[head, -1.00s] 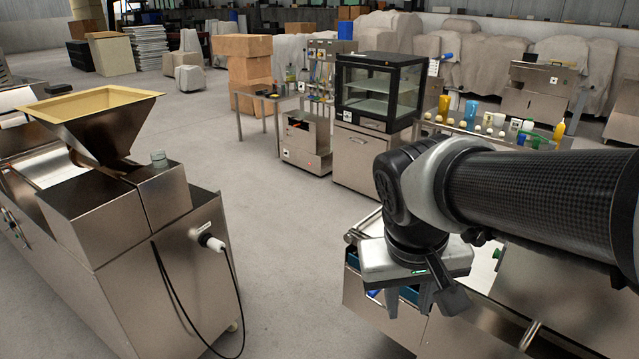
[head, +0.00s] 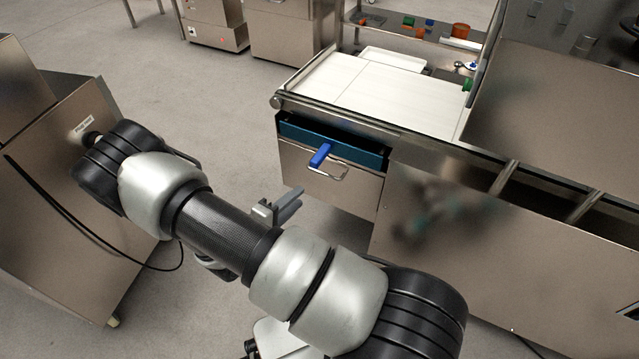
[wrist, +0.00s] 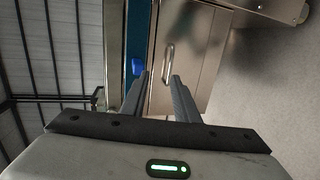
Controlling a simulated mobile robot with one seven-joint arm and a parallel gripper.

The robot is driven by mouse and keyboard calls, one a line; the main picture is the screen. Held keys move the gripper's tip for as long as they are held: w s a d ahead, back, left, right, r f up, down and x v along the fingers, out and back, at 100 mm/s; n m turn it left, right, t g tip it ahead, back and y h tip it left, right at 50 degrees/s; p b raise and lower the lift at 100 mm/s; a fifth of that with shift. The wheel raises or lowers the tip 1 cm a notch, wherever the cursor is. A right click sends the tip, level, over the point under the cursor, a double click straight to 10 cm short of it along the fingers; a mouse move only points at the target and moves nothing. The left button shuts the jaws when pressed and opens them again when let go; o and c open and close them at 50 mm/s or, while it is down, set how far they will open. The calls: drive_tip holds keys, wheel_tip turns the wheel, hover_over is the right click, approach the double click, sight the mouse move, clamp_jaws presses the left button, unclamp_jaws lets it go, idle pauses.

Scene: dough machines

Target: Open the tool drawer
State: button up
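The tool drawer (head: 330,182) is in the steel machine at right, with a teal tray (head: 350,151) showing in the gap above its steel front. A bar handle (head: 328,173) is on that front, and a blue-handled tool (head: 320,155) pokes out over its top edge. My gripper (head: 281,208) is left of and in front of the drawer, partly hidden by my arm. In the wrist view my gripper (wrist: 160,77) is open and empty, its fingers pointing towards the drawer front. The handle (wrist: 168,63) shows beyond the fingertips, apart from them.
The machine's white worktop (head: 390,85) lies above the drawer. Another steel machine (head: 60,190) with a hanging black cable (head: 60,222) stands at left, near my arm. Grey floor (head: 215,120) is open between the two machines.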

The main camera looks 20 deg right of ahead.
wheel_tip(320, 180, down, 4)
drive_tip(key=n+t, duration=0.1)
drive_tip(key=b, duration=0.4)
approach(324, 175)
drive_tip(key=shift+y, duration=0.4)
drive_tip(key=x, duration=0.8)
drive_tip(key=shift+w+d+r, duration=0.1)
drive_tip(key=shift+d+r, duration=0.05)
drive_tip(key=shift+d, duration=0.15)
clamp_jaws()
